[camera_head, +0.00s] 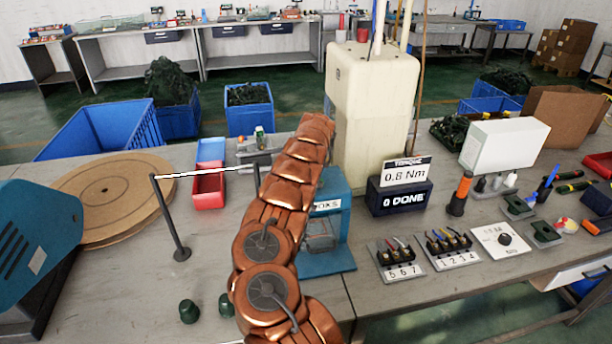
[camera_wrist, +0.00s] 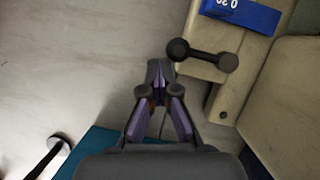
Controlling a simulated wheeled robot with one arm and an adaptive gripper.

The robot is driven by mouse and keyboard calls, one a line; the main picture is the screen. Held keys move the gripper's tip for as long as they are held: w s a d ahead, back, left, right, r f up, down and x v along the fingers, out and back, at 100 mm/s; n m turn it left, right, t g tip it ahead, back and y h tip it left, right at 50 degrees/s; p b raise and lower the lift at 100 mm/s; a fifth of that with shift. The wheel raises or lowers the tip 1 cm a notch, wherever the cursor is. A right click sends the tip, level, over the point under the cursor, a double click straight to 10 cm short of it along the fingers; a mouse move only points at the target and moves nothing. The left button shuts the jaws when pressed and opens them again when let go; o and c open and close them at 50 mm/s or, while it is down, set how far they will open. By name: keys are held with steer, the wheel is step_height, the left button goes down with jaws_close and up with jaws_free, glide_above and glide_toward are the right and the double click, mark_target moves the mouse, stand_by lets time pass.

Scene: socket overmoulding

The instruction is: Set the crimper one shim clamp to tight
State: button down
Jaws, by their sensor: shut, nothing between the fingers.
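A dark bar with a round knob at each end (camera_wrist: 202,56) lies across a beige block of a machine in the wrist view; it looks like the shim clamp handle, though no name on it shows. A blue plate with partly cut-off digits (camera_wrist: 240,14) is just above it. My gripper (camera_wrist: 160,80) is shut and empty, its tips just lower left of the bar's left knob; I cannot tell whether they touch. In the head view my copper arm reaches toward the cream machine (camera_head: 372,95), and my gripper and the clamp are hidden there.
A blue machine (camera_head: 328,262) stands behind my arm, in front of the cream machine. Right of it are a black display reading 0 DONE (camera_head: 399,198) and terminal blocks (camera_head: 450,248). A thin post with a bar (camera_head: 170,215) and cardboard reel (camera_head: 110,190) stand left.

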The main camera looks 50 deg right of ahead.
steer(key=shift+w+r, duration=0.2)
steer(key=shift+w, duration=0.05)
steer(key=v, duration=1.1)
steer(key=shift+s+r, duration=0.3)
steer(key=shift+s, duration=0.1)
steer(key=shift+r, duration=0.1)
